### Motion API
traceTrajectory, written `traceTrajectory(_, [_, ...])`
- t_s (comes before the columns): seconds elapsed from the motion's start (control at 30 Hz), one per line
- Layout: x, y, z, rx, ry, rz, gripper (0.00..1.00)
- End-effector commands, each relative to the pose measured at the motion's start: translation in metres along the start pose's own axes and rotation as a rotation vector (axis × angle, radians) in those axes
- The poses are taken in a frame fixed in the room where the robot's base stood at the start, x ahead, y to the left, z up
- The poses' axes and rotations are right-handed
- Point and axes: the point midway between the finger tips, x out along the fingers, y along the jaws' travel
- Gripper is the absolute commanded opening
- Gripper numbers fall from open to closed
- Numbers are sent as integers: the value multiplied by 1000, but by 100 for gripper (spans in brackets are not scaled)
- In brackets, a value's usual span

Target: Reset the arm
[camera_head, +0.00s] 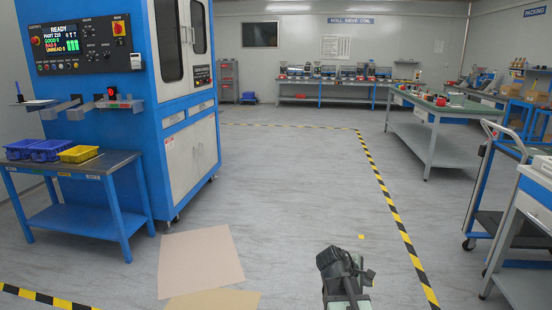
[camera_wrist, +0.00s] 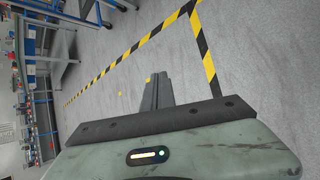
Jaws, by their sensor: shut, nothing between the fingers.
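My arm's end with my gripper (camera_head: 345,272) shows at the bottom of the head view, right of centre, dark and held out above the grey floor. In the wrist view my gripper (camera_wrist: 157,90) shows as dark fingers close together beyond a dark bar and a grey-green housing with a small lit indicator. The fingers are shut with nothing between them. They touch no object that I can see.
A blue sorter machine (camera_head: 135,100) stands at left, with a blue table (camera_head: 75,165) holding blue and yellow bins before it. Workbenches (camera_head: 440,125) and a cart (camera_head: 490,215) stand at right. Yellow-black floor tape (camera_head: 385,195) runs past my arm.

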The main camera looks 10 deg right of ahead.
Motion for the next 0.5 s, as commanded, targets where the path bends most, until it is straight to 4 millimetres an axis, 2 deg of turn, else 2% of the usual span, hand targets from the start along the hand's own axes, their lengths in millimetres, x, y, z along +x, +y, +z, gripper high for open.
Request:
traceTrajectory(0.03, [-18, -23, -28, 82, 70, -59, 0])
traceTrajectory(0.1, [-37, -54, -59, 212, 148, -163, 0])
traceTrajectory(0.2, [-63, -96, -91, 401, 221, -334, 0])
traceTrajectory(0.3, [-87, -136, -110, 625, 241, -547, 0])
traceTrajectory(0.4, [-110, -163, -123, 821, 208, -733, 0])
traceTrajectory(0.5, [-119, -174, -125, 998, 115, -829, 0])
